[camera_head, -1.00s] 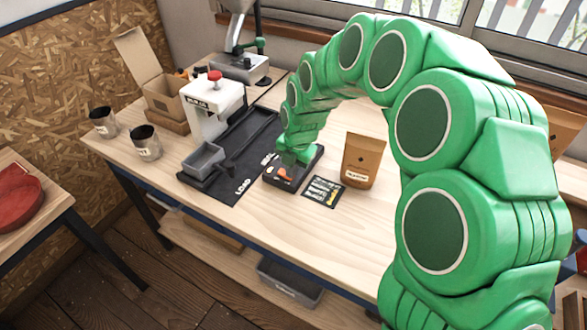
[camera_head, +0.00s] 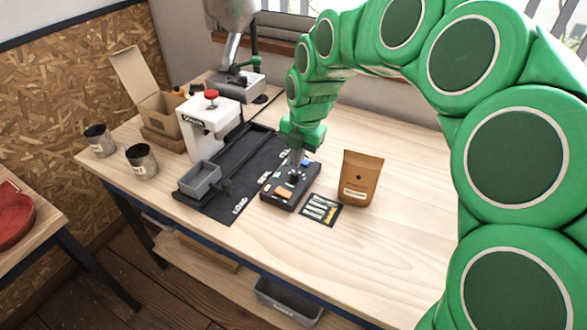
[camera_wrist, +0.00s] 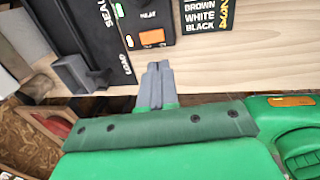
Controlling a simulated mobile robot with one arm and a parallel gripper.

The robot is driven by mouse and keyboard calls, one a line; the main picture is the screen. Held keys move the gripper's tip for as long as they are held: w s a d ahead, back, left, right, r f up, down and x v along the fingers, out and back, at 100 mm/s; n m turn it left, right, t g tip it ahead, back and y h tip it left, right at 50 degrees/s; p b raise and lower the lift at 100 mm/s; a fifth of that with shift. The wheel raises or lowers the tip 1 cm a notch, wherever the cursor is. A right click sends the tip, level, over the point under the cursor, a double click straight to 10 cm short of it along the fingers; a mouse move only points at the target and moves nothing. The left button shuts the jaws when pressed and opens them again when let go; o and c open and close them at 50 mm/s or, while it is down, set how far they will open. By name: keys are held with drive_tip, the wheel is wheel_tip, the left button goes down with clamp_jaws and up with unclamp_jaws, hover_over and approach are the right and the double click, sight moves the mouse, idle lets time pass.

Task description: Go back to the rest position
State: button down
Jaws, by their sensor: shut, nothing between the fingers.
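My gripper (camera_head: 296,160) is at the end of my green arm, over the far part of a small black box with an orange button (camera_head: 290,190) on the wooden table. In the wrist view my grey fingers (camera_wrist: 158,68) are pressed together with nothing between them. The near edge of the black box (camera_wrist: 150,22) lies just beyond the fingertips in that view. I cannot tell exactly how high the fingers are above it.
A black mat (camera_head: 225,207), grey bin (camera_head: 200,179), white press (camera_head: 209,124), metal cups (camera_head: 141,160) and cardboard box (camera_head: 158,108) are left. The front-right tabletop is clear.

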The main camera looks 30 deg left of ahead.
drive_tip(key=s+d+r+m, duration=0.25)
drive_tip(key=d+m, duration=0.35)
drive_tip(key=d, duration=0.3)
drive_tip(key=s+d+r+m+h, duration=0.1)
drive_tip(key=s+d+r+m, duration=0.15)
drive_tip(key=d+m, duration=0.5)
drive_tip(key=s+d+r+m, duration=0.2)
drive_tip(key=s+d+m, duration=0.2)
drive_tip(key=d, duration=0.7)
drive_tip(key=s+d+f+m+g, duration=0.1)
drive_tip(key=s+d+f+m, duration=0.2)
drive_tip(key=s+d+m, duration=1.2)
drive_tip(key=s+m, duration=0.2)
drive_tip(key=m, duration=0.1)
drive_tip(key=shift+s+g+h, duration=0.2)
drive_tip(key=shift+g+h, duration=0.2)
drive_tip(key=shift+d+m, duration=0.1)
drive_tip(key=shift+m, duration=0.15)
